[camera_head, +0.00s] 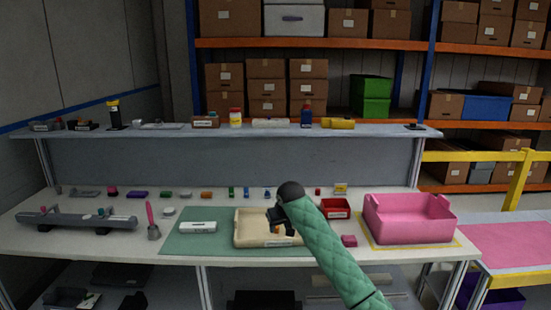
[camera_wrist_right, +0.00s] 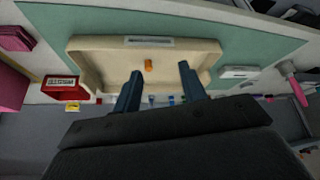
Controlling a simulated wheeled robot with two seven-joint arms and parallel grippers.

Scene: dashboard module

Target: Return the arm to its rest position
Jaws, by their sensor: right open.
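My right arm, in a green quilted sleeve, reaches in from the bottom right of the head view. Its dark gripper (camera_head: 278,222) is over the cream tray (camera_head: 243,239) on the green mat (camera_head: 190,245). In the right wrist view the gripper (camera_wrist_right: 160,69) has its two fingers spread apart with nothing between them. A small orange piece (camera_wrist_right: 148,65) lies inside the tray (camera_wrist_right: 90,43), apart from the fingers. My arm and gripper hide part of the tray in the head view. My left gripper is not in view.
A red bin (camera_head: 336,212) and a large pink bin (camera_head: 410,232) stand to the right of the tray. A white labelled box (camera_head: 198,227) lies on the mat at left. A raised shelf (camera_head: 150,131) with several items runs along the back. Small parts line the table behind the tray.

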